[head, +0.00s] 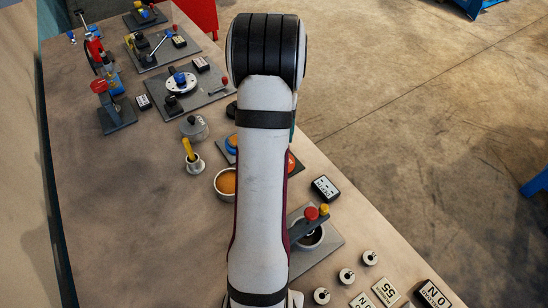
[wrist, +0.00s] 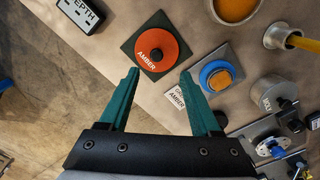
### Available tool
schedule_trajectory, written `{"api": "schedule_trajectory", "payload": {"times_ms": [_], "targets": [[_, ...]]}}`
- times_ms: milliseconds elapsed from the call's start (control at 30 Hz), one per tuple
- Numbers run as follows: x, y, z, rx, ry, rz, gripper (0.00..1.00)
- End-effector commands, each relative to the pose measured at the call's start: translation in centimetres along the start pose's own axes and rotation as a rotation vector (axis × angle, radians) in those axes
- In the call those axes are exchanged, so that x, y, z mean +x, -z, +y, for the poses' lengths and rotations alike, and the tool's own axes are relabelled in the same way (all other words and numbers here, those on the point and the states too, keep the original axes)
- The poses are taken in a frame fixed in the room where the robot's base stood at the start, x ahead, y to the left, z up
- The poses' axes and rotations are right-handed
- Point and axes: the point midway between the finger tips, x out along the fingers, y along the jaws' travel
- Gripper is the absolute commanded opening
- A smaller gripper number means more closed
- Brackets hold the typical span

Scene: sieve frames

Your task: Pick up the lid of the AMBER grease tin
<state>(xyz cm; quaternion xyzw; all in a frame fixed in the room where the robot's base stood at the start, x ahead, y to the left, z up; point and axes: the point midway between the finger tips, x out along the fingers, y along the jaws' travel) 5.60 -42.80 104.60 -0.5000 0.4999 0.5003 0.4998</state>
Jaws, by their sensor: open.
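The AMBER lid, an orange-red disc (wrist: 168,38) with a black knob and the word AMBER, lies on a dark square plate (wrist: 128,46) in the wrist view. In the head view only a sliver of the orange-red lid (head: 292,162) shows beside my arm. A round blue-rimmed tin (wrist: 203,74) with orange inside sits on a grey plate to its right, with an AMBER label card (wrist: 175,98) beside it. My gripper (wrist: 160,73) is open and empty. Its fingertips appear just below the lid in the wrist view, apart from it; their height above it is unclear.
A bowl of amber stuff (wrist: 258,8), a cup with a yellow-handled tool (wrist: 273,38) and a grey MOLY tin (wrist: 268,90) stand to the right. A black DEPTH box (wrist: 80,14) is at the left. Bench fixtures (head: 310,236) stand near my arm.

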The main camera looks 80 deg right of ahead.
Motion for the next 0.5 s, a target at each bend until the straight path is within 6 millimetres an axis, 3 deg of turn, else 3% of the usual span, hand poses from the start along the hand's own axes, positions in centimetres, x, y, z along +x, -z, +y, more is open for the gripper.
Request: {"api": "schedule_trajectory", "payload": {"times_ms": [100,500], "targets": [[2.8,-0.1,0.0,0.0,0.0,-0.003,0.64],[9.2,0.3,0.7,0.001,0.0,-0.002,0.64]]}}
